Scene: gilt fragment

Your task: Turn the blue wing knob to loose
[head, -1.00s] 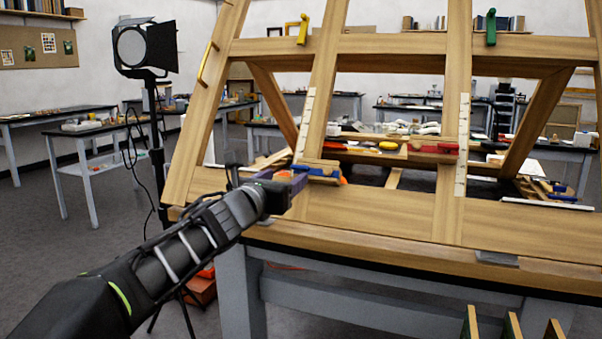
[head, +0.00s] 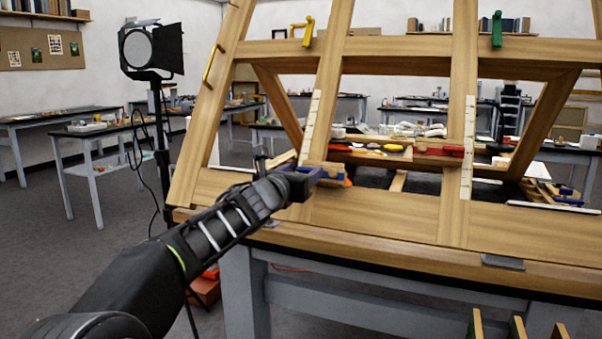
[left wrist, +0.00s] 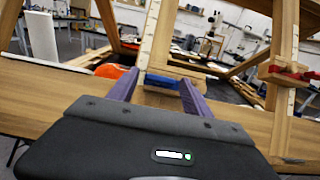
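The blue wing knob (head: 326,173) sits on a wooden block low on the easel frame's left inner upright. In the left wrist view the blue wing knob (left wrist: 162,80) shows just beyond and between the purple fingers. My left gripper (head: 309,179) is at the knob, partly hiding it in the head view. Its fingers (left wrist: 159,78) are apart, one on each side of the knob. I cannot tell whether they touch it. My right gripper is in neither view.
The wooden frame (head: 400,213) stands on a grey-legged table. A red wing knob (head: 440,151) is on the right inner upright. Yellow (head: 308,33) and green (head: 497,29) knobs are higher up. A studio lamp (head: 150,48) stands at the left. Tools lie behind the frame.

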